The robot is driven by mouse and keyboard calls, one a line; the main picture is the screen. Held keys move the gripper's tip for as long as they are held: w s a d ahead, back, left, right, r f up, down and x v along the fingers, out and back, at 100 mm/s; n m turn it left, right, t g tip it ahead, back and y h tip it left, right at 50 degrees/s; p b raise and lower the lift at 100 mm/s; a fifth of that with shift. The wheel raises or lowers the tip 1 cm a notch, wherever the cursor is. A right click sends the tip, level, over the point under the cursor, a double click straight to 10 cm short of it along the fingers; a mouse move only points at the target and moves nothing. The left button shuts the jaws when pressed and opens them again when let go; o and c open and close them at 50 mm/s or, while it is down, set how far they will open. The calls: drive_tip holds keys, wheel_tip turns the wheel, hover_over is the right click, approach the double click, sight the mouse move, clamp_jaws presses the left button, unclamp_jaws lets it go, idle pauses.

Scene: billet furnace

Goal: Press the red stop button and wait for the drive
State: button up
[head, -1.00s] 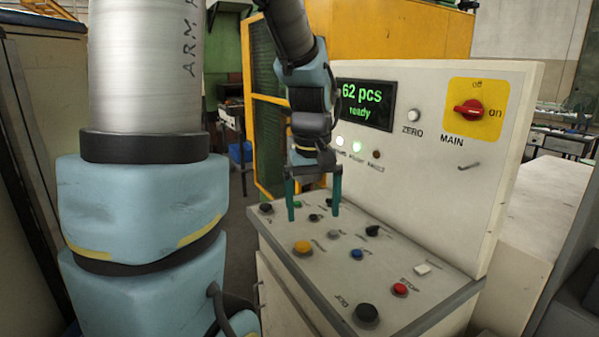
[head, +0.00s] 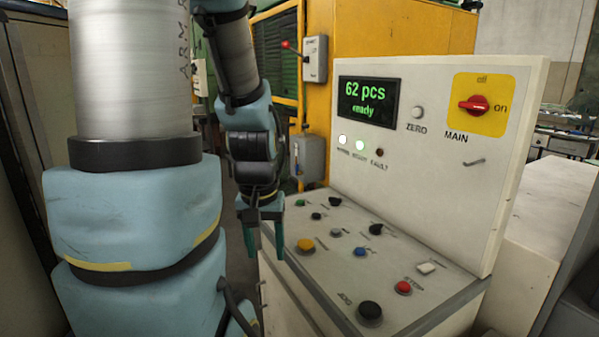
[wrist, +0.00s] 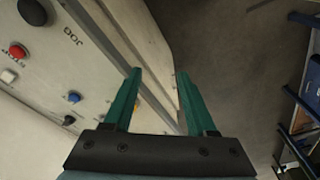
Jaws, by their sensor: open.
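The red stop button (head: 403,287) sits on the sloping top of the control console (head: 340,262), near its front right, beside a white button. It also shows in the wrist view (wrist: 17,50) at the upper left, clear of the fingers. My gripper (head: 264,243) is open and empty. It hangs fingers down at the console's left edge, well left of the red button. In the wrist view its two green fingers (wrist: 155,90) straddle the console's edge, with floor to the right. The display (head: 368,102) reads "62 pcs ready".
A black JOG knob (head: 369,311) stands in front of the red button. A yellow button (head: 305,245), a blue button (head: 360,252) and several dark knobs share the panel. A red MAIN switch (head: 474,105) is on the upright panel. The green READY lamp (head: 360,145) is lit; FAULT is dark.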

clamp_jaws()
idle(1.1)
